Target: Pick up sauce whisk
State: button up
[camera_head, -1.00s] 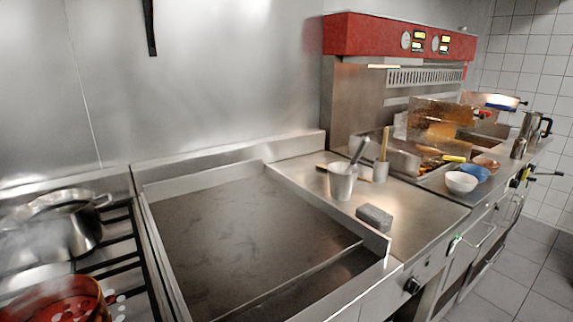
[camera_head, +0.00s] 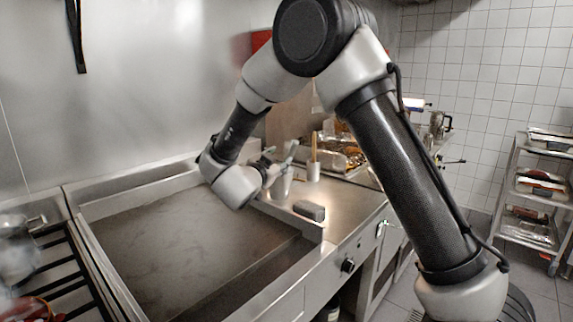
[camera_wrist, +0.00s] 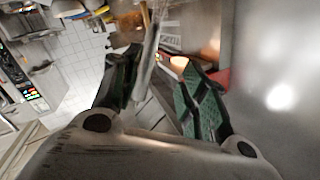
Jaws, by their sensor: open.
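A metal cup (camera_head: 281,188) stands on the steel counter just right of the griddle. A long grey utensil handle (camera_head: 291,152) sticks up out of it; this may be the sauce whisk, but its lower end is hidden in the cup. My gripper (camera_head: 276,166) is beside the handle, at the cup's top. In the wrist view, my gripper (camera_wrist: 158,62) is open, with its two green-padded fingers apart. A long grey handle (camera_wrist: 148,62) runs between the fingers. I cannot tell whether it touches either one.
A second container (camera_head: 313,172) with an upright wooden handle stands right of the cup. A dark grey block (camera_head: 309,210) lies in front. The griddle (camera_head: 180,235) has a raised rim under my arm. A tray rack (camera_head: 535,190) stands at the far right.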

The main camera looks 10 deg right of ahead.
aim_at(291, 155)
jog(key=shift+m+g+h, duration=0.3)
jog(key=shift+m+h, duration=0.2)
jog(key=shift+h, duration=0.2)
jog(key=x, duration=0.5)
jog(key=d+x, duration=0.1)
jog(key=x, duration=0.1)
jog(key=shift+s+d+f, duration=0.1)
jog(key=shift+s+d, duration=0.05)
jog(key=shift+s, duration=0.05)
grip_shut()
